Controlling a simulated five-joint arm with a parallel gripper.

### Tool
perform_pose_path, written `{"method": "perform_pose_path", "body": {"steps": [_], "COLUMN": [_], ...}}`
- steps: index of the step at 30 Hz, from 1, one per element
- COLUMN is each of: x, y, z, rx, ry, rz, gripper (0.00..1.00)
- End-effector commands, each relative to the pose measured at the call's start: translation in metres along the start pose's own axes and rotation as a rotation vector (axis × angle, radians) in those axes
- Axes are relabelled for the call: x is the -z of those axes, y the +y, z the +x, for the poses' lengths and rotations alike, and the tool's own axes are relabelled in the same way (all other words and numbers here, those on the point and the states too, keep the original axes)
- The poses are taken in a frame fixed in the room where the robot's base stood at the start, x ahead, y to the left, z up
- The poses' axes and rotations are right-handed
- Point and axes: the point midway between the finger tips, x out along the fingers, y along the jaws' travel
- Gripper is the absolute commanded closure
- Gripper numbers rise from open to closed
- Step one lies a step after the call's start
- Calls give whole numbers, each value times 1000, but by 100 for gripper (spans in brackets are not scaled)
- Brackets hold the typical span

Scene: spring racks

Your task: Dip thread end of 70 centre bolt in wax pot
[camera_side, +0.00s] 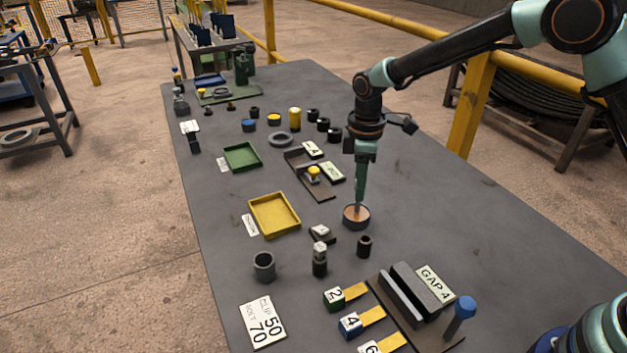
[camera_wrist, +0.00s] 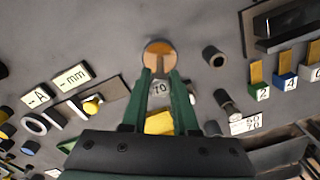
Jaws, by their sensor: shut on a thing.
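The wax pot (camera_side: 349,222) is a small round dark pot with orange-brown wax, standing on the grey table below my gripper. It also shows in the wrist view (camera_wrist: 149,49). My gripper (camera_side: 358,203) points straight down over it. In the wrist view its two green fingers (camera_wrist: 160,88) are shut on the 70 centre bolt (camera_wrist: 160,88), whose head carries a "70" label. The bolt is upright, and its lower end reaches down over the wax inside the pot's rim. The fingers hide part of it, and I cannot tell how deep the tip sits.
A black cylinder (camera_side: 364,246) and a labelled bolt in a black holder (camera_side: 320,260) stand close in front of the pot. A yellow tray (camera_side: 272,232) lies left. The gap 4 rack (camera_side: 417,297) and numbered blocks (camera_side: 351,325) are in front. Table right of the pot is clear.

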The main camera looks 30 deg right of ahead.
Motion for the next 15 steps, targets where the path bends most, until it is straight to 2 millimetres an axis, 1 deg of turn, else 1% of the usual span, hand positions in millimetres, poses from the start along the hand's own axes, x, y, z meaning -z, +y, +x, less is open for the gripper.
{"method": "perform_pose_path", "body": {"steps": [1,15], "x": [1,0], "y": [1,1], "z": [-5,-40], "rx": [-3,-3], "ry": [3,3], "rz": [0,0], "gripper": [100,100]}}
